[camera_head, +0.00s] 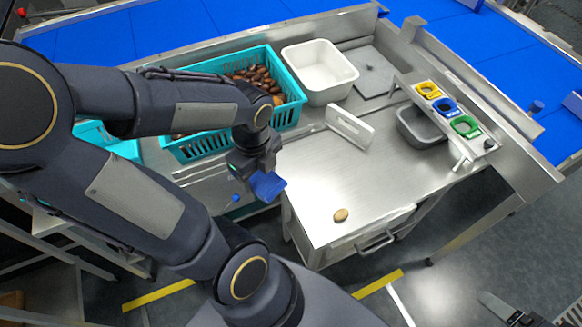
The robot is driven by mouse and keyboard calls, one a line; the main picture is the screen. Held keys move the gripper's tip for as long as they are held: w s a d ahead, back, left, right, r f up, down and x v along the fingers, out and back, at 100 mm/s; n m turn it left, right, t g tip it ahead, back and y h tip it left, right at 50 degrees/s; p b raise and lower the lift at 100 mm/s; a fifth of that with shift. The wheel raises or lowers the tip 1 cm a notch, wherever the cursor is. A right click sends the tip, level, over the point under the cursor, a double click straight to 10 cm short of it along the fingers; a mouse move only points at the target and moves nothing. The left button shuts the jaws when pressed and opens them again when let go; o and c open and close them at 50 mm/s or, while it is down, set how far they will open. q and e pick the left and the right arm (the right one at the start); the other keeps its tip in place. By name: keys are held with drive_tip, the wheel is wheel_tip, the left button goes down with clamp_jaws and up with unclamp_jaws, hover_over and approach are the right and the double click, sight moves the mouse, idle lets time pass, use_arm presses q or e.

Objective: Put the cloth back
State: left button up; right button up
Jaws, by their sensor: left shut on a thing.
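My left gripper (259,172) is shut on a blue cloth (269,186), which sticks out below the fingers as a small folded piece. The gripper and cloth appear in front of the left part of the steel bench (300,196), near its front left corner. I cannot tell whether the cloth touches anything besides the gripper. A metal bar (376,241) like a rail or handle is on the bench's front.
A teal crate (291,88) of brown dates and a white tub (321,70) stand at the back.

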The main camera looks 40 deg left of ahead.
use_arm(q)
drive_tip(key=w+f, duration=0.4)
drive_tip(key=w, duration=0.5)
hover_over(292, 171)
wheel_tip(292, 171, down, 5)
drive_tip(key=shift+s+f, duration=0.15)
drive_tip(key=shift+f, duration=0.05)
drive_tip(key=shift+w+f, duration=0.2)
drive_tip(key=shift+f, duration=1.6)
drive_tip(key=shift+f+b, duration=0.2)
drive_tip(key=shift+b, duration=0.1)
drive_tip(key=o, duration=0.9)
drive_tip(key=shift+o, duration=0.2)
drive_tip(key=shift+r, duration=0.15)
